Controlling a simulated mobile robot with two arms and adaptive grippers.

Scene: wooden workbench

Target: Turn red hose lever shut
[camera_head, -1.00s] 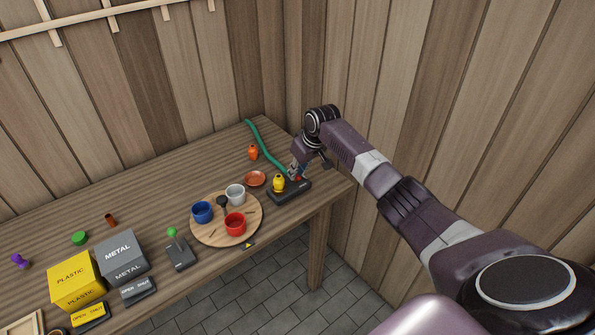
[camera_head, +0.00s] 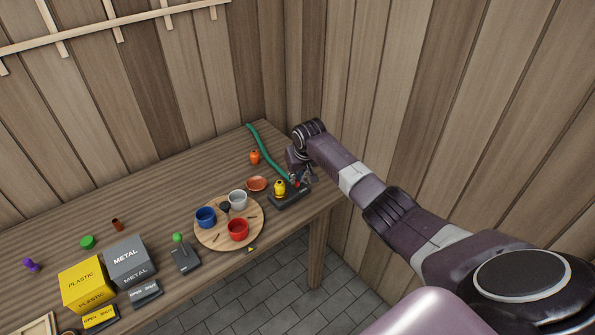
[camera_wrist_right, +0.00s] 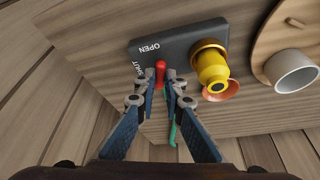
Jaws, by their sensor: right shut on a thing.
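The red hose lever (camera_wrist_right: 160,72) stands on a dark base (camera_wrist_right: 182,42) marked OPEN and SHUT, close to both words. My right gripper (camera_wrist_right: 161,84) is shut on it, with a fingertip on each side. In the head view the base (camera_head: 287,200) lies near the right end of the bench, with my right gripper (camera_head: 297,181) over it; the lever is small and partly covered there. A yellow fitting (camera_wrist_right: 212,68) stands on the base beside the lever. The green hose (camera_head: 266,155) runs back from there. My left gripper is out of view.
An orange dish (camera_head: 257,184), an orange jar (camera_head: 255,157) and a round board (camera_head: 228,243) with cups lie to the left. Farther left are a green-knobbed lever (camera_head: 178,239) and METAL (camera_head: 128,259) and PLASTIC (camera_head: 87,284) boxes. Wooden walls stand behind and right.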

